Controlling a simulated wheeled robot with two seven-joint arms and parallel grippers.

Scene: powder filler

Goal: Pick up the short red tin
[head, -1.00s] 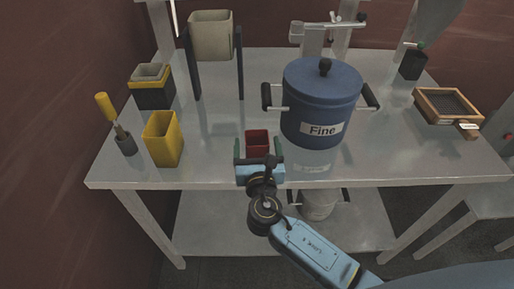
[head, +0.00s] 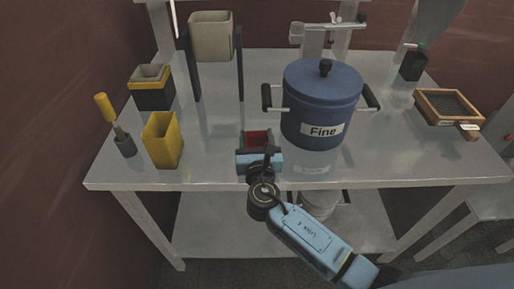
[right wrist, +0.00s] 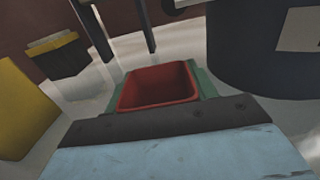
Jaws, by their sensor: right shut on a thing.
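The short red tin (head: 257,137) is a small, open-topped square tin on the metal table, left of the blue "Fine" pot. My right gripper (head: 258,142) is at the tin with its green fingers at the tin's two sides, shut on it. In the right wrist view the red tin (right wrist: 158,86) sits between the green fingers, upright and looking empty. Its lower part is hidden by the gripper body, so I cannot tell whether it touches the table. My left gripper is not in view.
The blue pot (head: 321,100) stands close on the right. A tall yellow tin (head: 162,140), a brush in a dark holder (head: 124,142) and a dark-yellow tin stack (head: 152,92) stand left. A hopper (head: 211,36) on dark legs is behind. A wooden sieve (head: 448,107) lies far right.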

